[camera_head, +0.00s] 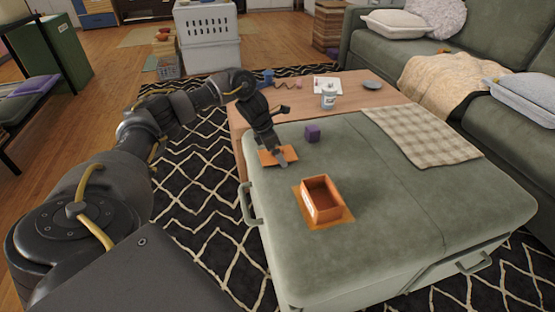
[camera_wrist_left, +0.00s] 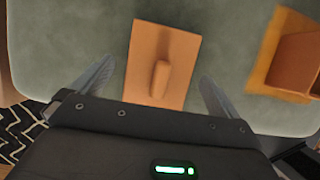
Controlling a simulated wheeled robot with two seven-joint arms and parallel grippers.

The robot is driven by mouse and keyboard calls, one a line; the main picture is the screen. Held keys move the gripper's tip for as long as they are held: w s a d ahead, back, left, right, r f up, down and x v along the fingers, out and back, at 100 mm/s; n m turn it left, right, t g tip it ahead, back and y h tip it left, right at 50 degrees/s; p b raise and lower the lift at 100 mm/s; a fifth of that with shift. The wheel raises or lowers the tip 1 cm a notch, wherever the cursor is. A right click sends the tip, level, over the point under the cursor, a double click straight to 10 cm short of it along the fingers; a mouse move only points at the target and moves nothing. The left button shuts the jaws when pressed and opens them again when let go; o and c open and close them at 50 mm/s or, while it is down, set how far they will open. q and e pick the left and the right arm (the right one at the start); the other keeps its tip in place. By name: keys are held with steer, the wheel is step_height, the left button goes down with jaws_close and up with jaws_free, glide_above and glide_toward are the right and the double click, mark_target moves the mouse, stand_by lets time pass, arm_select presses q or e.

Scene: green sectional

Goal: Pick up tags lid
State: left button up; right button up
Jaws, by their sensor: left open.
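The tags lid is a flat orange rectangle (camera_wrist_left: 182,47) with a raised oblong handle (camera_wrist_left: 160,78) in the middle, in the left wrist view. It lies flat on the green ottoman (camera_head: 380,250), and shows partly behind my gripper in the head view (camera_head: 266,156). My left gripper (camera_wrist_left: 152,82) is open, with one finger on each side of the lid and its handle between them; contact cannot be told. An open orange box (camera_head: 328,214) stands to the right, nearer the head camera. My right gripper is not in view.
A checked cloth (camera_head: 425,137) covers the far right part. A wooden table (camera_head: 362,88) with a white jar (camera_head: 328,97) stands behind.

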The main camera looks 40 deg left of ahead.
arm_select(q)
steer(key=shift+d+f, duration=0.1)
steer(key=shift+f, duration=0.1)
steer(key=shift+c, duration=0.4)
steer(key=c, duration=0.9)
steer(key=shift+c, duration=0.2)
steer(key=shift+r, duration=0.1)
